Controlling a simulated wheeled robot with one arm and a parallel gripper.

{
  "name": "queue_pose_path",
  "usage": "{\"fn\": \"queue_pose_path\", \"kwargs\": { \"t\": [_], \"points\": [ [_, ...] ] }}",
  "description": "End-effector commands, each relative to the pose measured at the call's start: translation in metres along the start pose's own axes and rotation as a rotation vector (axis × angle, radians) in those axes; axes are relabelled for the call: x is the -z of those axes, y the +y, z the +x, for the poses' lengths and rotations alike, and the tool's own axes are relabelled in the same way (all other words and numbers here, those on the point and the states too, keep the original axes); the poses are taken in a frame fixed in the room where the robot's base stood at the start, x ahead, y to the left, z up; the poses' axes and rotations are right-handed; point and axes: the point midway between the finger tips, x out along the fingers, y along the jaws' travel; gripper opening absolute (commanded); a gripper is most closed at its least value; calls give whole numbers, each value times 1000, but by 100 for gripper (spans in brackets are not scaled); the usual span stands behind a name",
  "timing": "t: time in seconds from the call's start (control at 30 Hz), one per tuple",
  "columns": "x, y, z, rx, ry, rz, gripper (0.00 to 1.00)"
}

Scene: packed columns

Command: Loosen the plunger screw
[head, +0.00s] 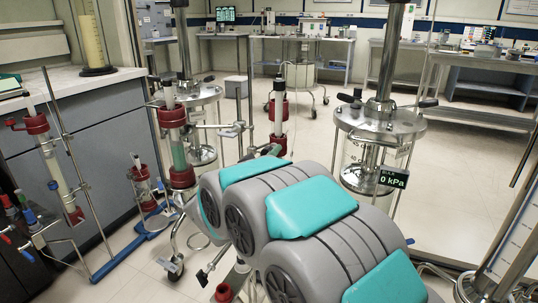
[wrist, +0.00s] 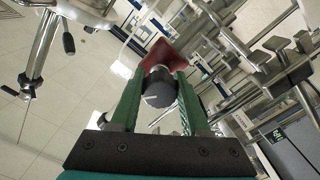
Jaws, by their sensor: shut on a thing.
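In the wrist view, my gripper (wrist: 160,78) has its two green fingers on either side of a dark round knob (wrist: 158,92) with a pale line on its face. I take this knob to be the plunger screw. The fingers are shut on it. A red fitting (wrist: 166,54) shows just behind the knob. My arm hides most of the gripper there, and I cannot make out the knob.
Large glass columns with steel lids (head: 380,122) stand right and left of my arm. A readout (head: 393,178) shows 0 kPa. Smaller red-capped columns (head: 172,117) stand on the left by a grey counter (head: 85,130). Open floor (head: 450,190) lies at the right.

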Motion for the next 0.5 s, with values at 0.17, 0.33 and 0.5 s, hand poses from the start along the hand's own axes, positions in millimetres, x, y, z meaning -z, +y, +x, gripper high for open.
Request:
{"fn": "queue_pose_path", "kwargs": {
  "t": [0.17, 0.33, 0.5],
  "points": [
    [-2, -1, 0, 4, -3, -167, 0],
    [-2, 0, 0, 3, -3, -323, 0],
    [-2, 0, 0, 2, -2, -459, 0]
  ]
}}
